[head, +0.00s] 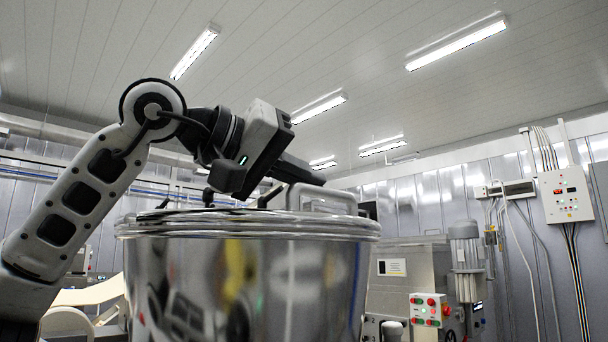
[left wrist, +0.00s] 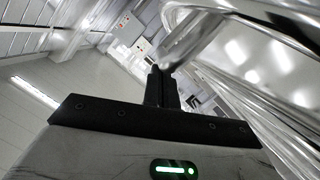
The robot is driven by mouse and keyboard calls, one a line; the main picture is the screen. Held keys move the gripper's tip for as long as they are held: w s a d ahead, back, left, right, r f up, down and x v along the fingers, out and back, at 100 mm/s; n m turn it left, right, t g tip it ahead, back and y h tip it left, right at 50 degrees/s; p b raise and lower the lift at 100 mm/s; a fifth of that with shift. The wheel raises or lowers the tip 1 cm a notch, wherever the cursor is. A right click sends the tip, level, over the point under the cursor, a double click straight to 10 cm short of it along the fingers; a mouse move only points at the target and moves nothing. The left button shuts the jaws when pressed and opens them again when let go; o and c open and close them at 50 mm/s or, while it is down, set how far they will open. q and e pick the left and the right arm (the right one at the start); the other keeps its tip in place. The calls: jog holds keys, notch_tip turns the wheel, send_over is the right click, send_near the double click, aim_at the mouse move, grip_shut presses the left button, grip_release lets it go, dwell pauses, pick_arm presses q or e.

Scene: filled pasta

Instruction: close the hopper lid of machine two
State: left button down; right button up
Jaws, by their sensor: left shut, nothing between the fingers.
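The steel hopper (head: 250,275) of the machine fills the lower middle of the head view. Its lid (head: 180,222) lies low and about level along the hopper rim; from this low angle I cannot tell if it is fully seated. A bent tube handle (head: 335,194) stands on the lid's right part and shows large in the left wrist view (left wrist: 205,38). My left gripper (head: 318,179) is above the lid, its fingers shut and empty, pointing right beside the handle. In the left wrist view its fingertips (left wrist: 159,72) overlap the handle's end; contact is unclear. My right gripper is out of view.
A control box with red and green buttons (head: 430,310) and a grey motor (head: 465,260) stand right of the hopper. A wall panel (head: 565,194) with cables hangs farther right. A cream curved surface (head: 90,295) is at the lower left.

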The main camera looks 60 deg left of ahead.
pick_arm(q)
notch_tip(320, 180, up, 4)
jog(key=a+p, duration=0.2)
jog(key=p, duration=0.2)
jog(key=a+b+v, duration=0.1)
jog(key=b+v, duration=0.1)
jog(key=v, duration=0.8)
jog(key=shift+s+d+f, duration=0.25)
jog(key=shift+d+f, duration=0.1)
jog(key=shift+d, duration=0.05)
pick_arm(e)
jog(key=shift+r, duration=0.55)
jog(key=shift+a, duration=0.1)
